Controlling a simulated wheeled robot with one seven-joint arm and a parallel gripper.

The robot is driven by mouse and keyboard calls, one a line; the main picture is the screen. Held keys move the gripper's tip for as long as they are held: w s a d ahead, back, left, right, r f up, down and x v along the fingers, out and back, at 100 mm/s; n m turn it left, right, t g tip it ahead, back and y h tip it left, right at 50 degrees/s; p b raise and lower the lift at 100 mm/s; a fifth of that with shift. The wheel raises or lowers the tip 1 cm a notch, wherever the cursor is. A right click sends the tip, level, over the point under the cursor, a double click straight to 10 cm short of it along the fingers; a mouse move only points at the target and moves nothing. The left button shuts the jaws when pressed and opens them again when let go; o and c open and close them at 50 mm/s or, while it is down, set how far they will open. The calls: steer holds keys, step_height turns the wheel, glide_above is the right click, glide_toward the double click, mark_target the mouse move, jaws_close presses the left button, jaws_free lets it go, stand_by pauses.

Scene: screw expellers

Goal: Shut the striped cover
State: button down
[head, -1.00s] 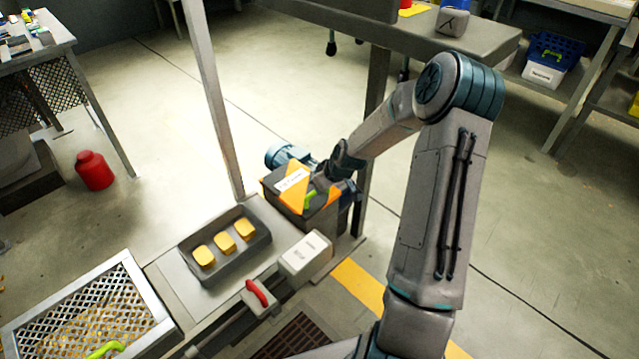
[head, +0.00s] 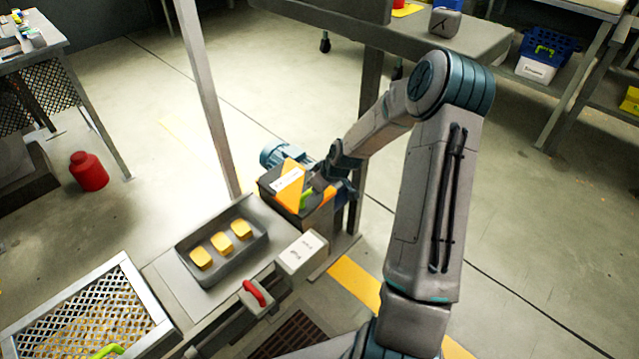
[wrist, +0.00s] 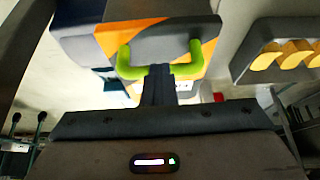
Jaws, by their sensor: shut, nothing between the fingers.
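The striped cover (head: 291,190), dark grey and orange with a white label, is on the dark box of the machine beside a blue motor. Its angle is hard to read; it looks partly raised. A bright green handle (head: 305,200) sits on its near side. In the wrist view the cover (wrist: 165,45) fills the upper middle, and the green U-shaped handle (wrist: 196,62) spans its edge. My gripper (head: 319,184) is at the cover's right side, by the handle. Its shut fingers (wrist: 157,88) show between the handle's two arms, not gripping it; contact is unclear.
A grey tray with yellow blocks (head: 264,238) and a white box (head: 302,254) stand left of and below the machine. A red-handled lever (head: 254,292) and mesh screen (head: 75,325) are nearer. A post (head: 205,100) rises behind.

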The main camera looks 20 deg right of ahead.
steer(key=s+d+r+p, duration=0.2)
steer(key=s+d+p, duration=0.1)
steer(key=s, duration=0.5)
steer(key=shift+d+r, duration=0.2)
steer(key=shift+d, duration=0.35)
steer(key=s+a+r+m+g+h+p, duration=0.1)
steer(key=s+a+r+p, duration=0.3)
steer(key=r, duration=0.6)
steer(key=s+r+h+p, duration=0.15)
steer(key=r+p, duration=0.35)
steer(key=r, duration=0.5)
steer(key=s+a+r+m+g+h+p, duration=0.1)
steer(key=s+r+p, duration=0.35)
steer(key=r, duration=0.55)
steer(key=s+a+r+m+p, duration=0.2)
steer(key=s+r+p, duration=0.3)
steer(key=r, duration=0.5)
steer(key=s+a+r+m+p, duration=0.1)
steer(key=s+a+r+p, duration=0.3)
steer(key=s+r, duration=0.3)
step_height(320, 180, up, 3)
steer(key=shift+a+r+m+y+p, duration=0.15)
steer(key=shift+m+y+p, duration=0.25)
steer(key=shift+y+p, duration=0.05)
